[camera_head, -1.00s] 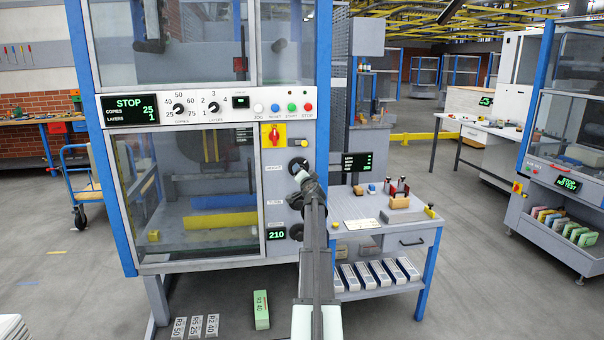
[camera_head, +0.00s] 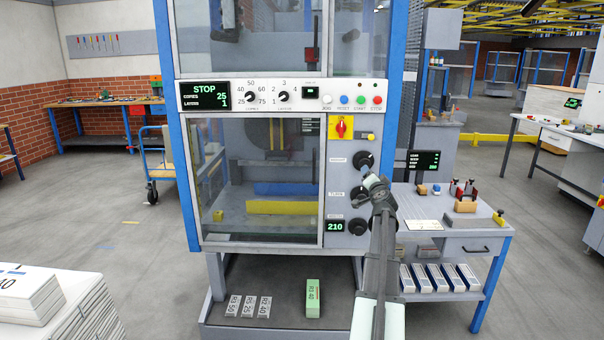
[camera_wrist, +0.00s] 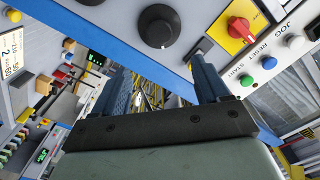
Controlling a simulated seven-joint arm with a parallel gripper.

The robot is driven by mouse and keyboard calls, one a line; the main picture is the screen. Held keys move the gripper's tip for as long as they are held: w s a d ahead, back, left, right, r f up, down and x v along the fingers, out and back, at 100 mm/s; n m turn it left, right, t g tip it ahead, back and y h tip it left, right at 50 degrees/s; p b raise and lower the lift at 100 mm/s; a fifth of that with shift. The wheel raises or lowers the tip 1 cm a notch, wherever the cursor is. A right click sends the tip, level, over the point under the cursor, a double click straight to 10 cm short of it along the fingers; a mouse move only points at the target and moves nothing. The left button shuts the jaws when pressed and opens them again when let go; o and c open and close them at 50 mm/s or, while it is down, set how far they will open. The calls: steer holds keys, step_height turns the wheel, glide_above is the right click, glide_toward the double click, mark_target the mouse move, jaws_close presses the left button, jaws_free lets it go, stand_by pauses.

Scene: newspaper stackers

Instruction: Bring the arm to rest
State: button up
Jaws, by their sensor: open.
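My gripper (camera_head: 372,183) is at the end of my raised arm, in front of the stacker's control column in the head view. It overlaps the edge of the column's black knobs (camera_head: 363,160); contact cannot be told there. In the wrist view my gripper (camera_wrist: 163,90) has its two blue-grey fingers apart with nothing between them. One black knob (camera_wrist: 159,26) lies beyond the fingertips, apart from them. The stacker's display (camera_head: 210,95) reads STOP, copies 25, layers 1.
A side table (camera_head: 455,238) with stamps and small blocks stands close on the right. A stack of papers (camera_head: 25,295) is at the lower left. A green block (camera_head: 313,298) and several grey plates lie on the base below the stacker. Open floor (camera_head: 110,220) lies left.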

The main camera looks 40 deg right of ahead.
steer(key=s+a+f+n+g+y, duration=0.3)
steer(key=a+f+g+y, duration=0.1)
steer(key=a+f, duration=0.95)
steer(key=s+a+f+n+g+y, duration=0.3)
steer(key=a+f+y, duration=0.2)
steer(key=a+f, duration=0.9)
steer(key=s+a+f+n+g+y, duration=0.35)
steer(key=a+f, duration=0.55)
steer(key=f, duration=0.9)
steer(key=s+a+f+n+g+y, duration=0.15)
steer(key=s+a+f, duration=0.35)
steer(key=a, duration=0.5)
steer(key=s+a+f+n+g, duration=0.1)
steer(key=s+a+f+g, duration=0.2)
steer(key=a+f, duration=0.55)
steer(key=s+a+f+n+g, duration=0.2)
steer(key=s+a+f, duration=0.2)
steer(key=s+a, duration=0.3)
steer(key=s+a+f+n+g, duration=0.2)
steer(key=s+a, duration=0.5)
steer(key=a, duration=0.5)
step_height(320, 180, down, 2)
steer(key=shift+s+f+n+g+h, duration=0.1)
steer(key=shift+s+n+g+h, duration=0.25)
steer(key=shift+n, duration=0.35)
steer(key=shift+a+n+h, duration=0.25)
steer(key=shift+a+n, duration=0.05)
steer(key=shift+a, duration=0.25)
